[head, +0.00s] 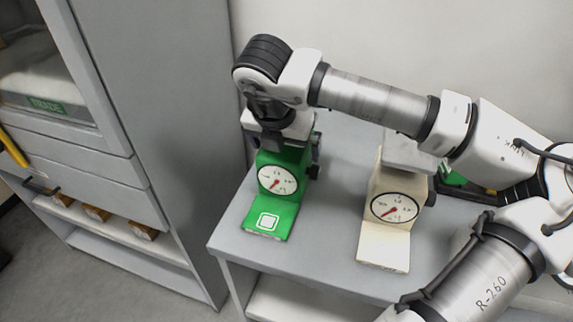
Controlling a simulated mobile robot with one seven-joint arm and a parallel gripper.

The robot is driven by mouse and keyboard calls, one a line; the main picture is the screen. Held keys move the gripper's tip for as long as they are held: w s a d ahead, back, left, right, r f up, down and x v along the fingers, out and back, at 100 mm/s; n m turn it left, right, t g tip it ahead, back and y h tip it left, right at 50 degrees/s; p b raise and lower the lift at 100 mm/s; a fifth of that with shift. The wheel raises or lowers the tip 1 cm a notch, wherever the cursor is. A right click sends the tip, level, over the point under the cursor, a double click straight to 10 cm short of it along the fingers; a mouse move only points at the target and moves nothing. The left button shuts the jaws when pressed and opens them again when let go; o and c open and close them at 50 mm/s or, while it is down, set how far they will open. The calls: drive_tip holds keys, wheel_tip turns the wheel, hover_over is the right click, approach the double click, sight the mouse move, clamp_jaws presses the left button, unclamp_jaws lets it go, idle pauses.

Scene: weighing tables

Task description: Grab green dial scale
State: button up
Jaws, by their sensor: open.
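The green dial scale (283,192) stands upright on the grey table (235,222), near its left end. It has a white round dial with a red needle and a white square mark on its front foot. My gripper (287,150) is at the top of the scale, pointing down, with dark finger parts to either side of the scale's upper body. The gripper is open. The wrist hides the scale's top, so I cannot tell whether the fingers touch it.
A cream dial scale (385,225) stands to the right on the same table, below my forearm. Another green object (452,176) shows partly behind my arm. A grey cabinet (160,80) stands to the left. The table's front left corner is bare.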

drive_tip(key=shift+f, duration=0.15)
drive_tip(key=shift+w, duration=0.1)
drive_tip(key=c, duration=1.9)
